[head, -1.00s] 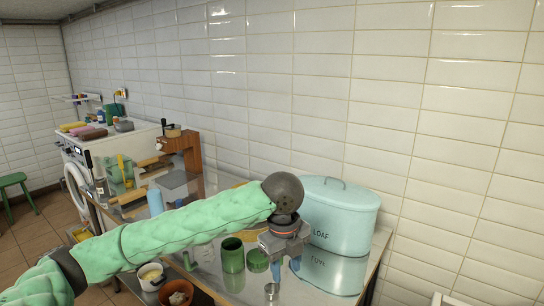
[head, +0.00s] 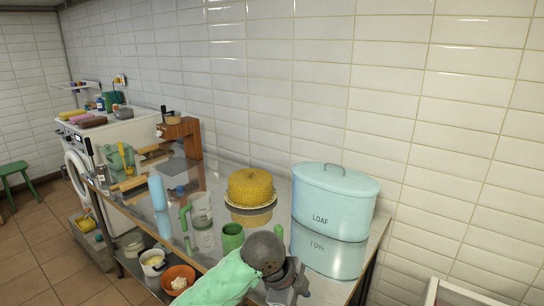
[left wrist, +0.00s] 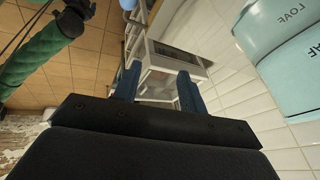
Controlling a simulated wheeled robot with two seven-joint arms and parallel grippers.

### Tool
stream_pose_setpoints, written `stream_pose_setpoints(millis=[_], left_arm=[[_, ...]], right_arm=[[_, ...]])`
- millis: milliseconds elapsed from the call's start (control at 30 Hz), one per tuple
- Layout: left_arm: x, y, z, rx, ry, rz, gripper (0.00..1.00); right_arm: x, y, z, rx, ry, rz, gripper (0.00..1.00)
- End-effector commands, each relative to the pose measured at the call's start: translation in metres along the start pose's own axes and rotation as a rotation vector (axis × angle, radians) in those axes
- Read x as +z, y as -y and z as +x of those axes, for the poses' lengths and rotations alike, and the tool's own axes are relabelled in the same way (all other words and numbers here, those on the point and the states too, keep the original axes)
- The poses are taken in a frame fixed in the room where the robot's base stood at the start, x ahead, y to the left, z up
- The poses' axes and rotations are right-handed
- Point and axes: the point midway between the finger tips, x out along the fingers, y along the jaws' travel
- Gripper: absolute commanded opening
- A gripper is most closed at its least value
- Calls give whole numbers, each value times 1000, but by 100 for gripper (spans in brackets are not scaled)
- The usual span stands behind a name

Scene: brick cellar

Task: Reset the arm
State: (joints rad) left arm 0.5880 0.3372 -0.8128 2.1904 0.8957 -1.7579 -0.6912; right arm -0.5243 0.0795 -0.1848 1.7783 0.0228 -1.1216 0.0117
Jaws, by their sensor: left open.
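In the head view the fingers are mostly hidden. A green sleeve with a black joint shows at the upper left of the left wrist view. My right gripper does not show.
An orange bowl (head: 178,278) sits lower left. A white frame (left wrist: 165,60) stands beyond the fingers.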

Motion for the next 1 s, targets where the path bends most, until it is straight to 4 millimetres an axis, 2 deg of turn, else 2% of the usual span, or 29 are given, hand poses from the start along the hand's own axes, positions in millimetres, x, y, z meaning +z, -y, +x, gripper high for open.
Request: stream_pose_setpoints(millis=[267,567,767,1000], left_arm=[[19,-29,23,-74,-52,-262,42],[53,-66,43,-149,-70,-566,42],[83,-98,54,-196,-58,-776,42],[124,-148,65,-251,-12,-1030,42]], right_arm=[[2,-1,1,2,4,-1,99],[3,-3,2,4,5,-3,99],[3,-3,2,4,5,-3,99],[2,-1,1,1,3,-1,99]])
